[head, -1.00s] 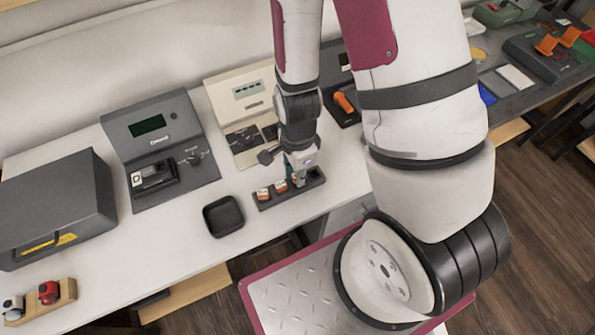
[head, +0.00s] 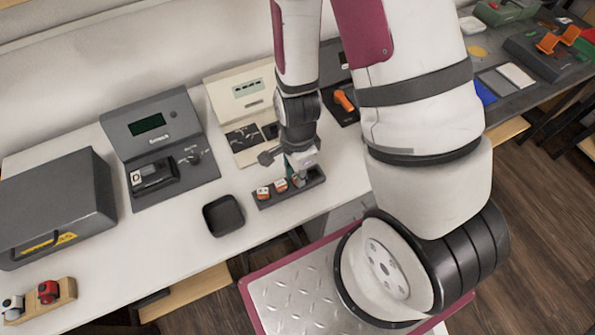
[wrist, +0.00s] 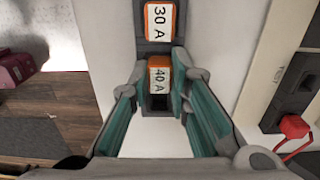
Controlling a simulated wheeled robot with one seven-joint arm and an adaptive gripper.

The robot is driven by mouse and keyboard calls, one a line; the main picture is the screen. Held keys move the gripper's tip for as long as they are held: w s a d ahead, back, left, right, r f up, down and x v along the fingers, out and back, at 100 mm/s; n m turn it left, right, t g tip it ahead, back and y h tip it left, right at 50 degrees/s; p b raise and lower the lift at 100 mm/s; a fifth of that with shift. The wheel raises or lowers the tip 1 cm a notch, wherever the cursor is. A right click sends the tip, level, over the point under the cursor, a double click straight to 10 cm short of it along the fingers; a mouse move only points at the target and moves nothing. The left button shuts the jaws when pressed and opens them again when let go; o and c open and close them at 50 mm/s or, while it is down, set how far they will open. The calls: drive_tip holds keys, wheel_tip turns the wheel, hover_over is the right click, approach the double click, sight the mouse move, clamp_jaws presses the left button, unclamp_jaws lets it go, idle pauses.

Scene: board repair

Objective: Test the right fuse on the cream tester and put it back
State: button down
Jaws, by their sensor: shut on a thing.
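My gripper (wrist: 160,100) has teal fingers, shut on the orange and white 40 A fuse (wrist: 160,76) at the dark fuse rack. A dark square opening of the rack (wrist: 158,103) shows just below the fuse; I cannot tell whether the fuse is seated or slightly raised. A 30 A fuse (wrist: 160,22) sits further along. In the head view, two fuses, a left one (head: 263,192) and a middle one (head: 281,185), stand in the rack (head: 318,176) left of my gripper (head: 299,180). The cream tester (head: 222,91) stands behind the rack, partly hidden by my arm.
A grey tester (head: 193,120) stands left of the cream one, and a black square tray (head: 223,215) lies left of the rack. A grey box (head: 60,200) is at far left. An orange-handled device (head: 344,100) is behind my arm. A red part (wrist: 294,126) shows right in the wrist view.

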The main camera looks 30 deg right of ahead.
drive_tip(key=c, duration=1.1)
unclamp_jaws()
drive_tip(key=shift+r+p, duration=1.3)
drive_tip(key=shift+r, duration=0.25)
drive_tip(key=shift+r+p, duration=1.95)
drive_tip(key=shift+r, duration=1)
